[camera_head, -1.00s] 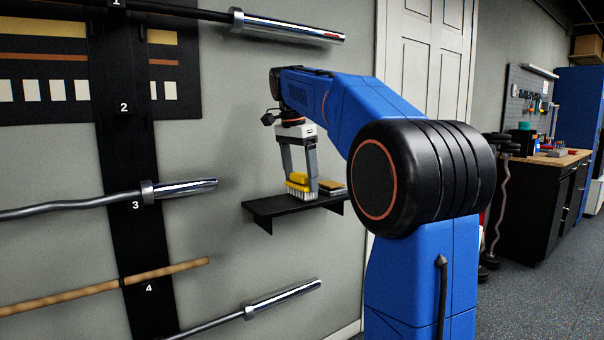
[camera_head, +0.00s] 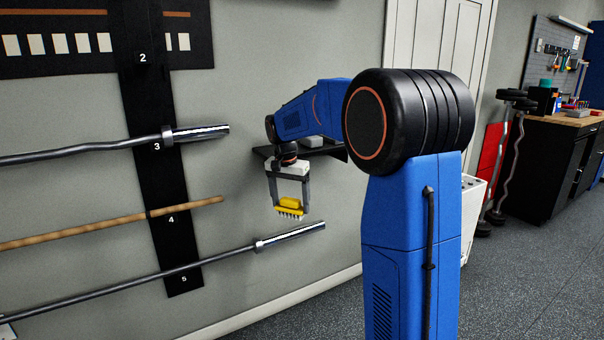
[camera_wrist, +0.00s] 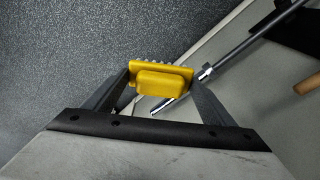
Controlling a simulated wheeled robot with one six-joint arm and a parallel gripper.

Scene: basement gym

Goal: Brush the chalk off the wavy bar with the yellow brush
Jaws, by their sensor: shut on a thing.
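The yellow brush (camera_head: 291,204) has pale bristles pointing down. My gripper (camera_head: 289,200) is shut on it and holds it in the air in front of the wall, above the end of the lowest bar. In the wrist view the yellow brush (camera_wrist: 160,80) sits between the two fingers, bristles facing away. A wavy bar (camera_head: 85,150) with a shiny sleeve (camera_head: 200,133) hangs at number 3 on the rack, up and left of my gripper, apart from the brush. I cannot make out chalk on it.
A wooden pole (camera_head: 110,224) hangs at number 4 and a straight bar (camera_head: 130,276) at number 5. A black wall shelf (camera_head: 330,150) is partly behind my arm. Another bent bar (camera_head: 505,170) leans by the workbench (camera_head: 560,122).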

